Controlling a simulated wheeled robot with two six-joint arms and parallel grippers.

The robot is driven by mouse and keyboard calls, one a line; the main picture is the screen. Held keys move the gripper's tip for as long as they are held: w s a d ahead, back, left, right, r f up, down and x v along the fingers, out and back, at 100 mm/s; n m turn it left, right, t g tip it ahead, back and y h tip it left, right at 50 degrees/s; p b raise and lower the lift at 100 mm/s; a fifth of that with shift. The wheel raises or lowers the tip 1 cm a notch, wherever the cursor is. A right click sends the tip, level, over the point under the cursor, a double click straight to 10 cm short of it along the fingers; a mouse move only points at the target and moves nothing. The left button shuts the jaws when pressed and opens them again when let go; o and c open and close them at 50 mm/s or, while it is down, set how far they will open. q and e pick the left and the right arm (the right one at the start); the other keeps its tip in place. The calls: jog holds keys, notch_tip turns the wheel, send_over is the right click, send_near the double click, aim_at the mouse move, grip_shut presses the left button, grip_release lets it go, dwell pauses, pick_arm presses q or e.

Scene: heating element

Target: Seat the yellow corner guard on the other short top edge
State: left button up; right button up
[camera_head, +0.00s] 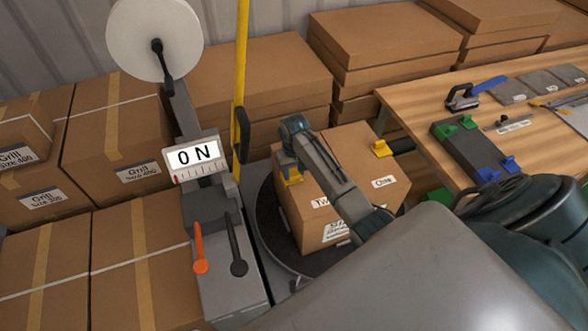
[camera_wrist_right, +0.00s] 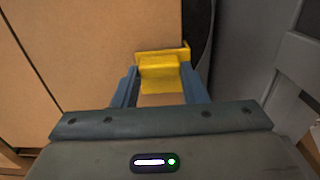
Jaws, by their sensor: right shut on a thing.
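The cardboard box (camera_head: 348,160) stands on the dark round turntable (camera_head: 268,222), with paper labels on its top and front. One yellow corner guard (camera_head: 380,149) sits on the box's right top edge. My right gripper (camera_head: 291,172) is at the left top edge, shut on a second yellow corner guard (camera_head: 292,179). In the right wrist view this guard (camera_wrist_right: 160,66) is between the two blue-grey fingers (camera_wrist_right: 160,88), against or very near the cardboard. I cannot tell whether it is fully seated. My left gripper is not in view.
A yellow mast (camera_head: 240,60) rises behind. A wooden bench (camera_head: 415,92) at right holds green (camera_head: 467,122) and blue (camera_head: 487,174) guards. Cartons (camera_head: 255,75) crowd behind.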

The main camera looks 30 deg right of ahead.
jog(key=o, duration=1)
notch_tip(320, 180, up, 11)
jog(key=b, duration=0.3)
jog(key=shift+f, duration=0.15)
